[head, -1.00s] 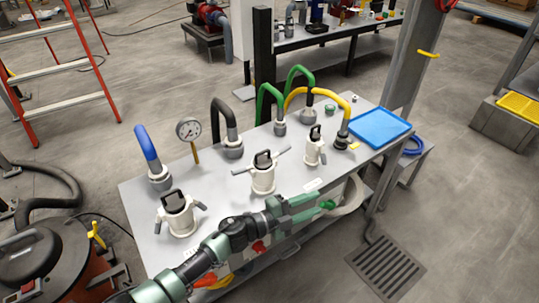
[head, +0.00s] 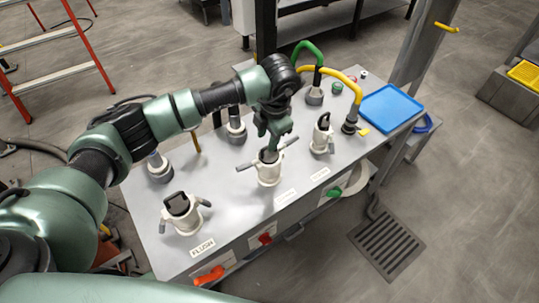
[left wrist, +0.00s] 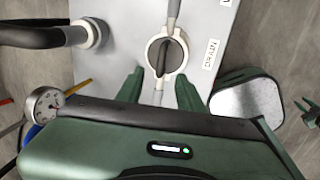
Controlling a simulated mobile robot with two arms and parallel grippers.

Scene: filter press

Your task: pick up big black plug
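Three white couplings with black plugs stand on the grey bench (head: 235,190). The front-left black plug (head: 178,204) is at the FLUSH label, the middle black plug (head: 269,156) is partly hidden, and a smaller black plug (head: 324,121) is on the right. My left gripper (head: 273,142) points down over the middle coupling. In the left wrist view the left gripper (left wrist: 160,90) is open. The middle plug's handle (left wrist: 167,57) shows in its white ring, just beyond the fingertips and roughly in line with their gap. I cannot tell whether they touch.
Hoses stand along the back of the bench, among them a yellow one (head: 343,77) and a green one (head: 306,48). A blue tray (head: 391,107) lies at the right end.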

